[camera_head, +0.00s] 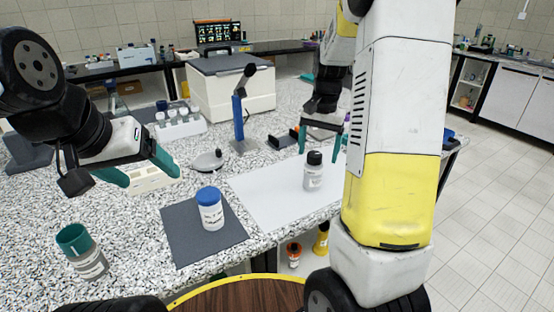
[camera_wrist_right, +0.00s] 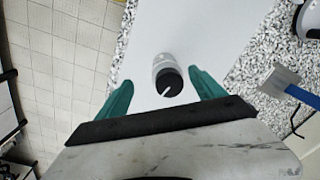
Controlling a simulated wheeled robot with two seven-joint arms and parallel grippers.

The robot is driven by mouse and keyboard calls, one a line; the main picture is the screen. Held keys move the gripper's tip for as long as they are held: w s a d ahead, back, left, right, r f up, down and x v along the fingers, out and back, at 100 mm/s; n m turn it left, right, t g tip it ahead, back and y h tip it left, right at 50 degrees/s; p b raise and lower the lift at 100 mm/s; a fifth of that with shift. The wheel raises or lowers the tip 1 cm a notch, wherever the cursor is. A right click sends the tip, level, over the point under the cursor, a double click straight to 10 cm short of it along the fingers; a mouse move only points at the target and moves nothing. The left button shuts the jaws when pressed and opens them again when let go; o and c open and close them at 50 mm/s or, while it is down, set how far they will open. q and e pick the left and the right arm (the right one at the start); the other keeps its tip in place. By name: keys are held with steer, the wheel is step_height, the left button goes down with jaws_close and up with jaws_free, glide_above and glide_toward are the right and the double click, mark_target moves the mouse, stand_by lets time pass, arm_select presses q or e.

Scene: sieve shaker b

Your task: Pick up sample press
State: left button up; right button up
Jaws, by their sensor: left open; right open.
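A blue upright stand with a black top and grey base, which looks like the sample press (camera_head: 239,118), stands on the speckled bench in front of a large white box. In the right wrist view its blue post and grey base (camera_wrist_right: 283,84) show at the right edge. My right gripper (camera_head: 321,143) is open and empty, right of the press and above the white sheet. In the right wrist view, a black-capped bottle (camera_wrist_right: 164,72) appears between the open fingers (camera_wrist_right: 160,88), not gripped. My left gripper (camera_head: 138,170) is open and empty over the left side of the bench.
The black-capped bottle (camera_head: 313,177) stands on a white sheet (camera_head: 268,200). A blue-capped jar (camera_head: 210,214) stands on a dark mat (camera_head: 186,246). A vial rack (camera_head: 180,128) and white box (camera_head: 215,92) are behind.

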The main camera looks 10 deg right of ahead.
mark_target(313, 171)
steer(key=shift+w+a+f, duration=0.1)
steer(key=shift+w+f, duration=0.55)
steer(key=shift+w, duration=0.2)
steer(key=shift+w+a+f, duration=0.1)
steer(key=shift+w+f, duration=0.1)
steer(key=shift+f, duration=0.1)
steer(key=f, duration=0.7)
steer(key=shift+w+d+f, duration=0.15)
steer(key=shift+d+f, duration=0.05)
steer(key=shift+f, duration=0.05)
steer(key=shift+r, duration=0.1)
jaws_close()
